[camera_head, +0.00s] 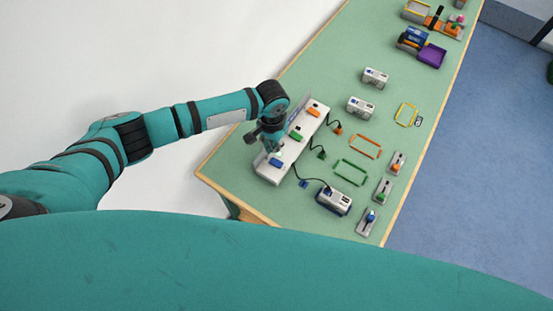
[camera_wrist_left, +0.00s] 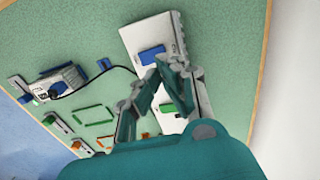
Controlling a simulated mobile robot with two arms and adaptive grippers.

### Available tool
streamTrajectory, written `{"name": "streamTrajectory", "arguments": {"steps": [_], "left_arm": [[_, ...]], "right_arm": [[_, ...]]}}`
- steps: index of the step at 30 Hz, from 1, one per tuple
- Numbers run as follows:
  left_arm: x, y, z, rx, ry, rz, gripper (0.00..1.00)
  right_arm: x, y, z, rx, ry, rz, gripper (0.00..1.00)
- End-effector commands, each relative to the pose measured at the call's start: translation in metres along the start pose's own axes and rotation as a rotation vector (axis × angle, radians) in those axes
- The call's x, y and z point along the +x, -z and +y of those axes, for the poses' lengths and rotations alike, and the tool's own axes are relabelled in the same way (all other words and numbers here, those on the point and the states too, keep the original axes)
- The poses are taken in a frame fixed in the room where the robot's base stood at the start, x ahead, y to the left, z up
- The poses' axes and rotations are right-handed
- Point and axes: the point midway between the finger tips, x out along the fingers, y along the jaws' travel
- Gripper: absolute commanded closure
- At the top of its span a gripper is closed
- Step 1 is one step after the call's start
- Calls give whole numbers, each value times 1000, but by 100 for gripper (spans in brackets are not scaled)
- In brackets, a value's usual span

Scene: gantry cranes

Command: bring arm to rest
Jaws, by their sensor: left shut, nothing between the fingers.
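My left arm reaches in from the left in the head view. My left gripper (camera_head: 273,147) hangs over the grey-white panel (camera_head: 312,120) on the green table (camera_head: 225,165). In the left wrist view, the gripper (camera_wrist_left: 157,72) has its fingertips together, with nothing between them. The panel (camera_wrist_left: 138,42) lies beyond the fingers, with a blue block (camera_wrist_left: 151,54) close to the tips and a green block (camera_wrist_left: 168,107) beside a finger. Whether the fingers touch the panel cannot be told. My right gripper is not in view.
A grey box (camera_head: 334,200) with a cable stands near the table's front end. Green (camera_head: 350,172) and orange (camera_head: 365,146) frames lie right of the panel. Two more grey boxes (camera_head: 361,106) stand farther back. A purple bin (camera_head: 432,55) is at the far end. Blue floor borders the right edge.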

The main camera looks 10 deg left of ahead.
Motion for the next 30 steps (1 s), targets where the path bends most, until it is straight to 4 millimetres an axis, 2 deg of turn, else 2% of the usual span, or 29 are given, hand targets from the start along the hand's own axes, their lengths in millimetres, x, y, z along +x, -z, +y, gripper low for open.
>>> {"name": "streamTrajectory", "arguments": {"steps": [14, 16, 19, 22, 25, 27, 30], "left_arm": [[1, 0, 1, 1, -1, 0, 100], [2, -3, 7, 10, -12, 1, 100], [4, -13, 34, 52, -58, 16, 100], [2, -33, 80, 117, -144, 58, 100], [-12, -53, 118, 155, -229, 137, 100], [-25, -66, 131, 152, -266, 197, 100], [-42, -86, 128, 109, -282, 275, 100]], "right_arm": [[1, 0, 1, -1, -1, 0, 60], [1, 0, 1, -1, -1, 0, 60], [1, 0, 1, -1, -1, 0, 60], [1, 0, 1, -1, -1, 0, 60], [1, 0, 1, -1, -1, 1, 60], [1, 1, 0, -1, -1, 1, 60], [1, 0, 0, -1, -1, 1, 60]]}}
